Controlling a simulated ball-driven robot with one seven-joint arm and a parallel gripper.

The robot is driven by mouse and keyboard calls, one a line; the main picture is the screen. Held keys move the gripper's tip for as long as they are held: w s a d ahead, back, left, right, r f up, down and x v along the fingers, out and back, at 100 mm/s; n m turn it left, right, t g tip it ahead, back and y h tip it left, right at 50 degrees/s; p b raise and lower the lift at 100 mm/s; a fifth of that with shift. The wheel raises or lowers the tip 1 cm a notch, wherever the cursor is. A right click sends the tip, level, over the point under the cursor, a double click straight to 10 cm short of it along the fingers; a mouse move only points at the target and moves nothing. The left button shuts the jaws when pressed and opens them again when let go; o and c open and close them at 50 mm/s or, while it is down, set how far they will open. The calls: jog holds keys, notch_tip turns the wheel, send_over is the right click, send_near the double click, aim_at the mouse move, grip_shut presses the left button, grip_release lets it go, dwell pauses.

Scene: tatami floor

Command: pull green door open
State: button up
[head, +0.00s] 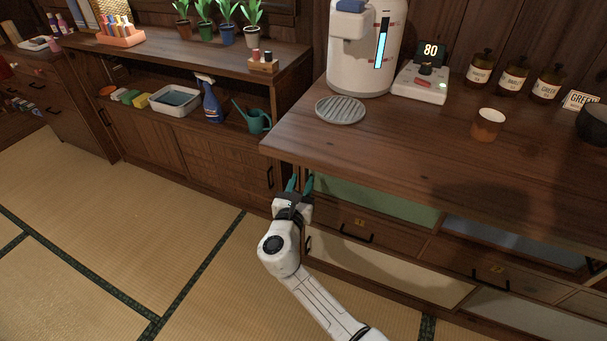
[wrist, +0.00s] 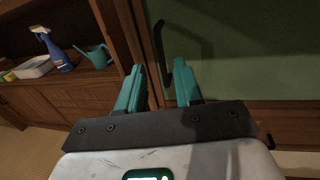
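The green door (head: 385,200) is a flat green panel under the front edge of the right-hand counter. It looks shut, and it fills the upper right of the wrist view (wrist: 250,50). Its dark upright handle (wrist: 159,45) is near its left edge, with a shadow on the panel beside it. My gripper (head: 300,183) is at the left end of the door, with its teal fingers pointing at it. In the wrist view the fingers (wrist: 160,68) are apart, and the handle shows between and beyond their tips. I cannot tell whether they touch it. The head view hides the handle.
Drawers (head: 365,230) and a cream panel (head: 390,265) lie below the green door, with a blue-grey panel (head: 510,245) to its right. The counter (head: 420,135) overhangs my gripper. A low cabinet (head: 185,155) stands to the left. The tatami floor (head: 120,230) is clear.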

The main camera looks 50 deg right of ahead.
jog(key=x, duration=0.4)
jog(key=shift+d+b, duration=0.35)
jog(key=shift+b, duration=0.05)
grip_shut()
dwell(1.1)
